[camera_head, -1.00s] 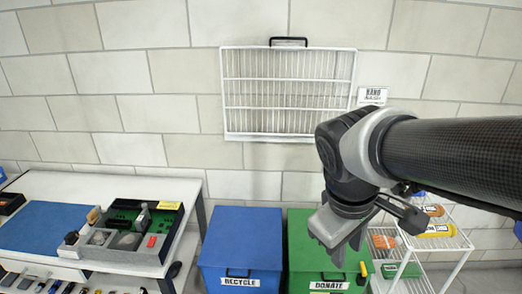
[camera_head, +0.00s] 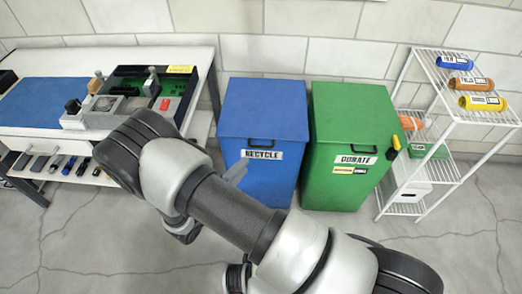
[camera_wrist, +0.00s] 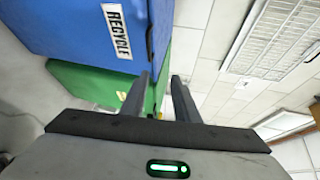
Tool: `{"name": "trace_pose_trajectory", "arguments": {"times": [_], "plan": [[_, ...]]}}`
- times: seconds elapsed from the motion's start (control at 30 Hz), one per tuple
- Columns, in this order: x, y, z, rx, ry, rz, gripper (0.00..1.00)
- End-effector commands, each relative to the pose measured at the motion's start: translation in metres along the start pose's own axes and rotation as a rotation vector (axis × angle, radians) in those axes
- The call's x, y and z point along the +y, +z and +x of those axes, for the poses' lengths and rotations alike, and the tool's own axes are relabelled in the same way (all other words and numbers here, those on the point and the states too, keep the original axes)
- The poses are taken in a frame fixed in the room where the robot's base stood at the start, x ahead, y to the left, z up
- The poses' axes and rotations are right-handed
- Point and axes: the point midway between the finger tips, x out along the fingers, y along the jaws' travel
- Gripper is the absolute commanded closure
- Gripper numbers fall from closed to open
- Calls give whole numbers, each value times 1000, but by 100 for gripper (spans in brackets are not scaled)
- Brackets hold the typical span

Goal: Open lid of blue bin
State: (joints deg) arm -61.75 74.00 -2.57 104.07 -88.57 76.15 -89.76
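The blue bin (camera_head: 262,110) stands against the wall in the head view, with a RECYCLE label on its front. Its lid (camera_head: 264,108) is closed, and a dark handle (camera_head: 262,142) shows at the front edge.
A green DONATE bin (camera_head: 350,130) stands close on the right. A white wire rack (camera_head: 440,130) with bottles is farther right. A white table (camera_head: 40,140) with a blue mat and a tray is on the left. Cracked floor in front is open.

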Motion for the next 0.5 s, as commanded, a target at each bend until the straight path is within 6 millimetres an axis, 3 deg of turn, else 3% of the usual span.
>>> {"name": "trace_pose_trajectory", "arguments": {"times": [0.03,0.1,0.23,0.5], "plan": [[18,2,-3,-36,-9,-56,72],[30,5,-6,-69,-17,-106,72],[36,7,0,-89,-23,-136,72],[36,10,49,-84,-22,-133,72]]}}
